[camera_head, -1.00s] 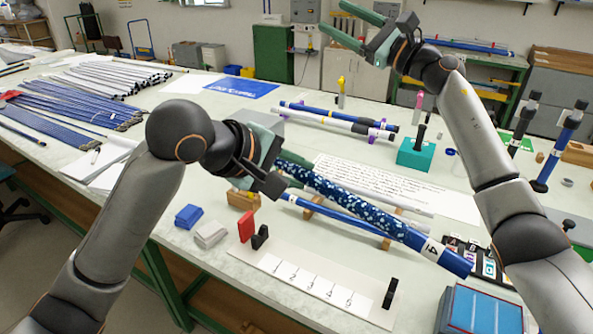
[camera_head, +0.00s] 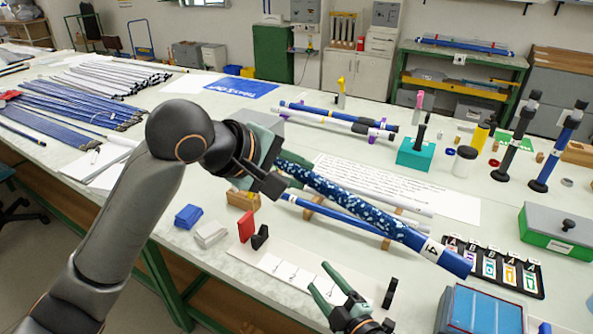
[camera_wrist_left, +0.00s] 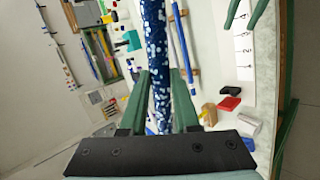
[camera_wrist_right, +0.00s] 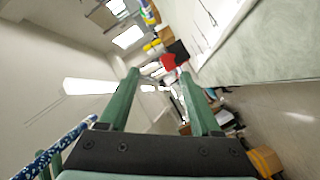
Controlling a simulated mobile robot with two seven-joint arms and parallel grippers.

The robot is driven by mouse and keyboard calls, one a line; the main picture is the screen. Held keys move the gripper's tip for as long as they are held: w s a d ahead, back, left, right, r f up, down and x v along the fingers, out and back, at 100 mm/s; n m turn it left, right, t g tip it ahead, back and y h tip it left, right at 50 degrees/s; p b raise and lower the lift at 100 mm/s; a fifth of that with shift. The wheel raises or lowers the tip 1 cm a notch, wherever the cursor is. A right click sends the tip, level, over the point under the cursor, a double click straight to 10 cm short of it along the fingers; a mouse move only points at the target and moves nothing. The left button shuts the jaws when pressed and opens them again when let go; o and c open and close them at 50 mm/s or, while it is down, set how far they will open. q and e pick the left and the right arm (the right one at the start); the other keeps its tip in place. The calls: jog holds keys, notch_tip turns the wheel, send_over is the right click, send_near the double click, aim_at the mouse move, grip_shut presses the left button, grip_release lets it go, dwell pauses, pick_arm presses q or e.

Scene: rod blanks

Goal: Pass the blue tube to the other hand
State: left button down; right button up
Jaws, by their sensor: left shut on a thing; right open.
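The blue tube (camera_head: 355,199) is dark blue with white speckles and has a white label band near its far-right end. My left gripper (camera_head: 277,162) is shut on it near its left end and holds it tilted down to the right above the table. In the left wrist view the tube (camera_wrist_left: 158,50) runs up between the green fingers (camera_wrist_left: 160,85). My right gripper (camera_head: 323,278) is open and empty, below the tube near the table's front. The right wrist view shows its spread fingers (camera_wrist_right: 159,75), with the tube (camera_wrist_right: 60,145) outside them at the lower left.
A plain blue rod (camera_head: 338,217) lies on wooden supports under the held tube. A white board with marks (camera_head: 285,268) lies by my right gripper, with a red block (camera_head: 246,226) at its left. A blue box (camera_head: 482,310) is at the lower right. Upright dark posts (camera_head: 515,145) stand at right.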

jog(key=s+a+f+m+g, duration=0.25)
jog(key=s+f+m, duration=0.5)
jog(key=s, duration=0.55)
jog(key=s+d+f+m+g+h, duration=0.3)
jog(key=s+d+f+m+h, duration=0.1)
jog(key=s+d+f+m, duration=0.2)
jog(key=s+d+f, duration=0.1)
jog(key=d+f, duration=0.1)
jog(key=d, duration=0.1)
jog(key=shift+s+d, duration=0.3)
